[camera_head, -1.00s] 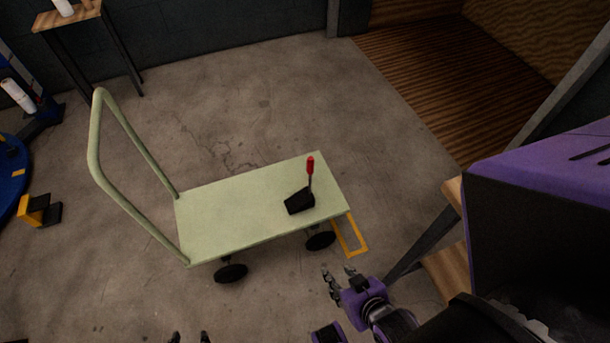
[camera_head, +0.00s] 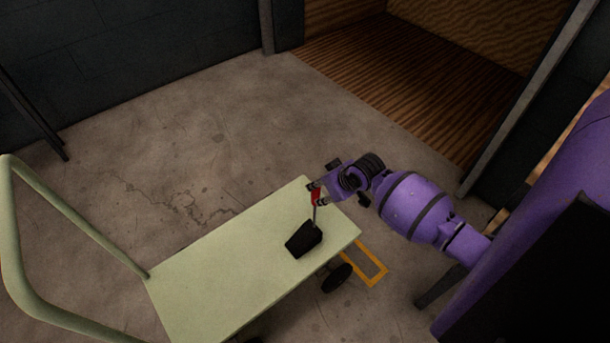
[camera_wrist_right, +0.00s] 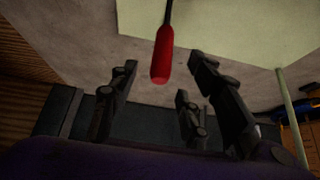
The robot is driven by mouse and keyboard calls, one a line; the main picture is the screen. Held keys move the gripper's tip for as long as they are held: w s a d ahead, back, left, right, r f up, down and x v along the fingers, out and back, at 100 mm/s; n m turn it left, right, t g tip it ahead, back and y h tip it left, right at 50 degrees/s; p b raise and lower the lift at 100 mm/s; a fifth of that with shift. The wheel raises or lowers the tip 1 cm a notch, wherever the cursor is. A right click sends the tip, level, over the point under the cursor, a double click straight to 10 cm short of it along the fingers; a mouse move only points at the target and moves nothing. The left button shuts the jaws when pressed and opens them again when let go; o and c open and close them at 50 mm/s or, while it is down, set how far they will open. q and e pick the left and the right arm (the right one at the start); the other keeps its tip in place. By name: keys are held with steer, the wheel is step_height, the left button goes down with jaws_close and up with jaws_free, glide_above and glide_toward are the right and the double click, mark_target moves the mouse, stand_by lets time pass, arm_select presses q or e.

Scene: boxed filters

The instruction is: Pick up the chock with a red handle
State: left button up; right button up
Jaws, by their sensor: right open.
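The chock (camera_head: 304,239) is a black wedge on the far right part of the pale green cart (camera_head: 225,280). Its thin rod stands up from the wedge and ends in a red handle (camera_head: 315,196). My right gripper (camera_head: 317,195) is at the red handle in the head view. In the right wrist view the red handle (camera_wrist_right: 162,58) hangs between the spread fingers of my right gripper (camera_wrist_right: 160,95), with clear space on both sides. The fingers are open. The wedge is out of the wrist view. My left gripper is not in view.
The cart's push handle (camera_head: 70,209) rises at the left. A yellow floor marking (camera_head: 364,264) lies by the cart's right end. Bare concrete floor (camera_head: 180,150) is clear behind the cart. A wood-lined recess (camera_head: 410,75) opens at the back right.

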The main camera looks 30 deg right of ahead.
mark_target(319, 192)
steer(key=x, duration=0.2)
steer(key=b+x, duration=0.1)
steer(key=x, duration=0.3)
steer(key=shift+s+a+f, duration=0.1)
steer(key=shift+f, duration=0.35)
steer(key=shift+f+b, duration=0.2)
steer(key=shift+b, duration=0.15)
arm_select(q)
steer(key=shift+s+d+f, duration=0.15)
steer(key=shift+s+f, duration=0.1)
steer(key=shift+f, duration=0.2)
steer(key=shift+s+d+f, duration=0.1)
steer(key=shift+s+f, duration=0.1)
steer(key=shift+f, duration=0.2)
arm_select(e)
steer(key=shift+w, duration=0.2)
jaws_close()
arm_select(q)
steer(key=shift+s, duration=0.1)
arm_select(e)
steer(key=shift+w+r, duration=0.1)
steer(key=shift+w, duration=0.05)
